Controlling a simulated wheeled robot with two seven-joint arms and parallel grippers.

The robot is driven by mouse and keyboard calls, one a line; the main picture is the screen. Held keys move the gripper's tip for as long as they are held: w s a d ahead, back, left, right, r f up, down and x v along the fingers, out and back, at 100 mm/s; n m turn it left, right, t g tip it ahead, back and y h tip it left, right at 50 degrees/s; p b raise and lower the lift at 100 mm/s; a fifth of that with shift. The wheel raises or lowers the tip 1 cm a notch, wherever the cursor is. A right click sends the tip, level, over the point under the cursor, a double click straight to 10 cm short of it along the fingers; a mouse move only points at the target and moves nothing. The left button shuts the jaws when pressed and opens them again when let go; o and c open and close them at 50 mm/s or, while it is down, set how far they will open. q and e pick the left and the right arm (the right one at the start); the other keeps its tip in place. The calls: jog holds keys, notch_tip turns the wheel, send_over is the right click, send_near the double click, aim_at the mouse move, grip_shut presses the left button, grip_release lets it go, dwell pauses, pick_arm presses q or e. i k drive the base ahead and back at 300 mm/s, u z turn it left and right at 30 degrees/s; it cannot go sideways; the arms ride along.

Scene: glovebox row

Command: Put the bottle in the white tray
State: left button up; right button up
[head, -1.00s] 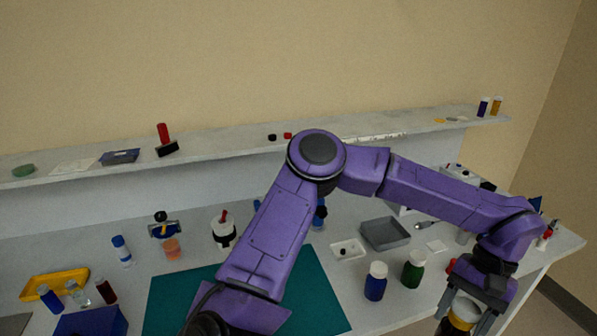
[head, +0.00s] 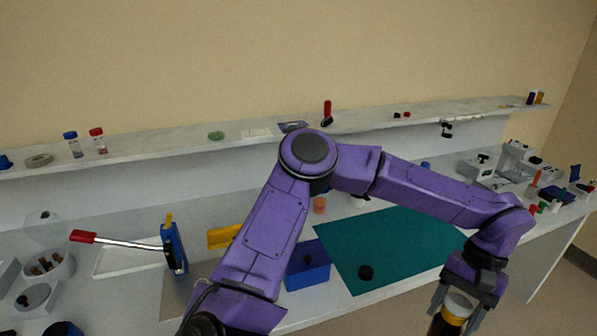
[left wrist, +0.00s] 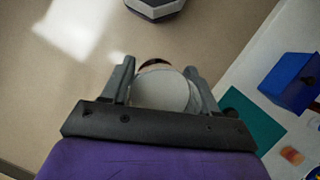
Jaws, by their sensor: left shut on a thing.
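My left gripper (head: 457,309) is shut on a brown bottle (head: 447,322) with a yellow band and a white cap. It holds the bottle at the lower right of the head view, in front of the bench edge. In the left wrist view the pale round cap (left wrist: 160,92) sits between the two fingers, with floor behind it. The white tray (head: 113,261) is a flat, shallow rectangle on the bench at the left. A blue stand with a red-handled rod partly hides the tray. The gripper is far to the right of it. My right gripper is not in view.
A blue stand (head: 174,248) with a red-handled rod (head: 85,237) is beside the tray. A blue box (head: 307,270), yellow tray (head: 222,237) and teal mat (head: 385,245) with a black knob-like thing (head: 366,272) lie between. A shelf (head: 230,128) runs along the back.

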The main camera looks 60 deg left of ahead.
aim_at(133, 264)
jog(key=z, duration=0.05)
jog(key=k, duration=0.7)
jog(key=u, duration=2.3)
